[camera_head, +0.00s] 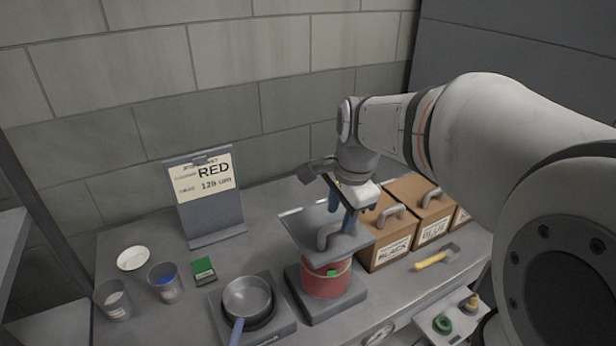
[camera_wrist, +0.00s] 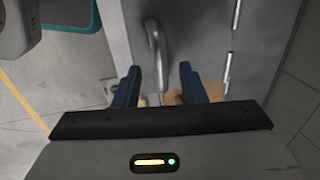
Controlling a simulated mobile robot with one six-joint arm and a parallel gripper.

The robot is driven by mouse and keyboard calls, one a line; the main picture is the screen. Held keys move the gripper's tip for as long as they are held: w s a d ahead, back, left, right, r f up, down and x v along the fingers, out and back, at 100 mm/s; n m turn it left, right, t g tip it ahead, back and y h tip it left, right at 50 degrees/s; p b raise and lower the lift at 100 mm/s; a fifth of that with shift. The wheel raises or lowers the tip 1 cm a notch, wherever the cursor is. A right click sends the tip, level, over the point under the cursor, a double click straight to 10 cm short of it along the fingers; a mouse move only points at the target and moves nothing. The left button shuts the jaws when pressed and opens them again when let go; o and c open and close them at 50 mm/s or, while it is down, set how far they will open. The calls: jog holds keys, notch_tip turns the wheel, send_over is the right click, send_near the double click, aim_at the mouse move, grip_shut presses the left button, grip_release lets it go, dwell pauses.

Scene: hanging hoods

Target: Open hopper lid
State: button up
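The hopper is a red drum (camera_head: 325,284) on a dark base, with a grey square lid (camera_head: 298,223) lying over its top. The lid carries a bent grey handle (camera_head: 324,238). My gripper (camera_head: 341,222) is above the lid at the handle, pointing down, with its blue fingers apart. In the wrist view, the handle (camera_wrist: 155,42) lies between the fingertips of my gripper (camera_wrist: 159,67), with a gap visible on both sides. The lid (camera_wrist: 190,35) also shows there. My arm and gripper hide part of the lid's back right side.
Brown boxes with handles (camera_head: 392,240) stand close to the right of the hopper. A yellow-handled scoop (camera_head: 432,261) lies in front of them. A pan (camera_head: 247,297) on a scale, cups (camera_head: 165,283) and a sign stand (camera_head: 213,215) are to the left. The wall is behind.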

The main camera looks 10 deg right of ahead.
jog(key=shift+w+f, duration=0.2)
jog(key=shift+f, duration=1)
grip_shut()
jog(key=shift+a, duration=0.1)
